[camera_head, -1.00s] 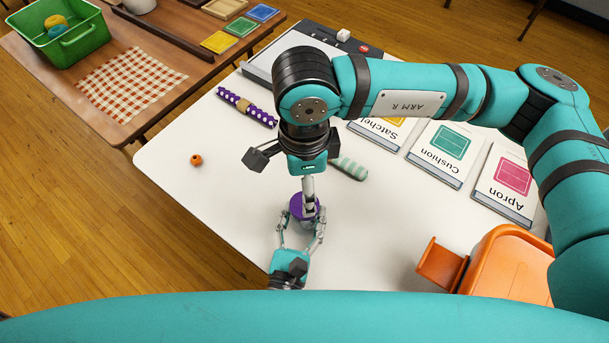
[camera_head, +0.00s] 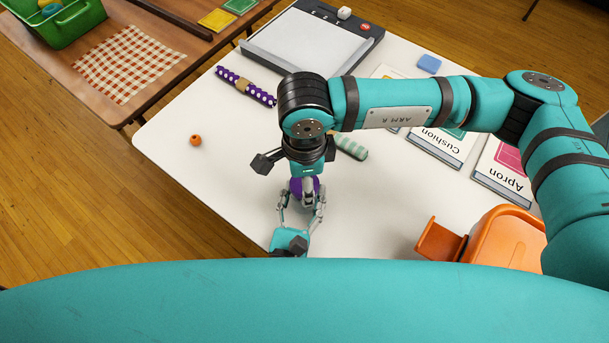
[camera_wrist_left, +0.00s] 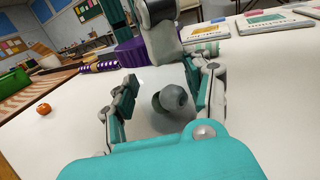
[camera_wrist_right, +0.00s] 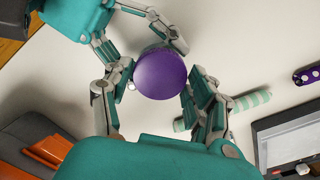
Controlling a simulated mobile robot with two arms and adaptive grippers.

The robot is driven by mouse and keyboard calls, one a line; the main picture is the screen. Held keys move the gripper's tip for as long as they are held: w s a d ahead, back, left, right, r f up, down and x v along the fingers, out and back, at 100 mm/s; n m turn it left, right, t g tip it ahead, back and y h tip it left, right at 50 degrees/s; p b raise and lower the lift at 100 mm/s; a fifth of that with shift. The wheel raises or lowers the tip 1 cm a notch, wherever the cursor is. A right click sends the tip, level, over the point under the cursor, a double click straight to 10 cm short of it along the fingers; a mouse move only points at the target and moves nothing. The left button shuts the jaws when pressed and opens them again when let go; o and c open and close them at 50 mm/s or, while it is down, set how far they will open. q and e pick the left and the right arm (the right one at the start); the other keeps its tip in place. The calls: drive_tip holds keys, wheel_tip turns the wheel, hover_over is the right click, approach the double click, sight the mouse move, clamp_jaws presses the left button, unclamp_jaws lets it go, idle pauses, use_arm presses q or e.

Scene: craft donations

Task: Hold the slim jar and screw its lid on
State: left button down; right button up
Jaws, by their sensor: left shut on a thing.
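The purple lid (camera_wrist_right: 160,73) is over the top of the slim jar, and it shows in the left wrist view (camera_wrist_left: 132,53). I cannot tell how tightly it sits. My left gripper (camera_head: 301,207) is shut around the jar's body from the front edge of the table. The jar looks clear, and a grey rounded shape shows between the left fingers. My right gripper (camera_wrist_right: 155,92) comes down from above, with its fingers open on both sides of the lid. A small gap shows beside the lid at its left finger.
An orange bead (camera_head: 195,140), a purple dotted roll (camera_head: 246,87) and a striped green roll (camera_head: 351,146) lie on the white table (camera_head: 225,170). Labelled cards (camera_head: 505,172) lie to the right. An orange chair (camera_head: 505,250) is at the front right.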

drive_tip(key=c, duration=0.8)
drive_tip(key=o, duration=1.3)
drive_tip(key=shift+o, duration=0.2)
wheel_tip(320, 180, up, 12)
use_arm(q)
drive_tip(key=shift+c, duration=2.3)
unclamp_jaws()
